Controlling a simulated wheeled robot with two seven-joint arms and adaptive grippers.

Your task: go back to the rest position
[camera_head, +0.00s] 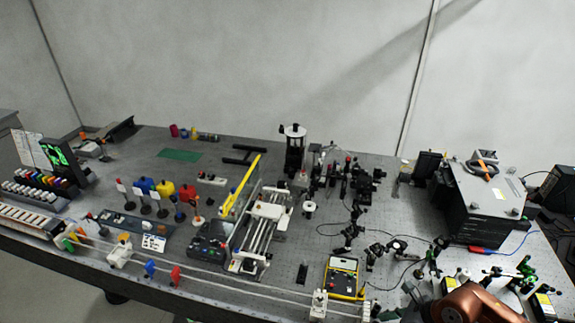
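A copper-brown link of what looks like my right arm (475,303) shows at the bottom right, in front of the bench's near right corner. I cannot make out any gripper fingers on it. My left arm and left gripper are not in this view. The spectrometer bench (300,273) is a long grey perforated table crowded with instruments. Nothing is seen held.
A white rail (215,278) runs along the front edge with small coloured holders. Left are racks of vials (35,190) and a dark screen (57,149). A yellow-framed meter (343,278) and black optics mounts stand mid-right. A large dark box (485,205) stands right.

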